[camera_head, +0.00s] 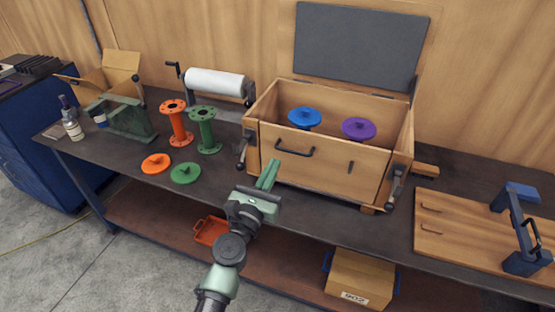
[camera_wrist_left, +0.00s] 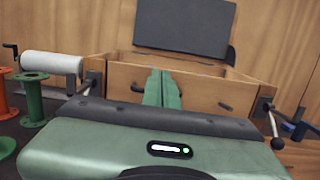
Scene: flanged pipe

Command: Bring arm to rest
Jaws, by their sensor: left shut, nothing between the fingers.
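My left gripper (camera_head: 268,174) is shut and empty, held in front of the wooden crate (camera_head: 262,145) in the head view. In the left wrist view its green fingers (camera_wrist_left: 162,88) are together, with the crate's front (camera_wrist_left: 205,95) behind them. My right gripper is in neither view. The crate holds a blue flange (camera_head: 305,118) and a purple flange (camera_head: 358,128). An orange flanged pipe (camera_head: 178,124) and a green flanged pipe (camera_head: 207,132) stand upright left of the crate. An orange disc (camera_head: 156,163) and a green disc (camera_head: 186,173) lie in front of them.
The dark workbench (camera_head: 330,215) has a white roll (camera_head: 215,82) at the back, and bottles (camera_head: 71,125) and a cardboard box (camera_head: 115,70) at left. A wooden board (camera_head: 460,240) with a dark blue clamp-like frame (camera_head: 520,230) lies at right. The crate's lid panel (camera_head: 360,45) stands raised behind it.

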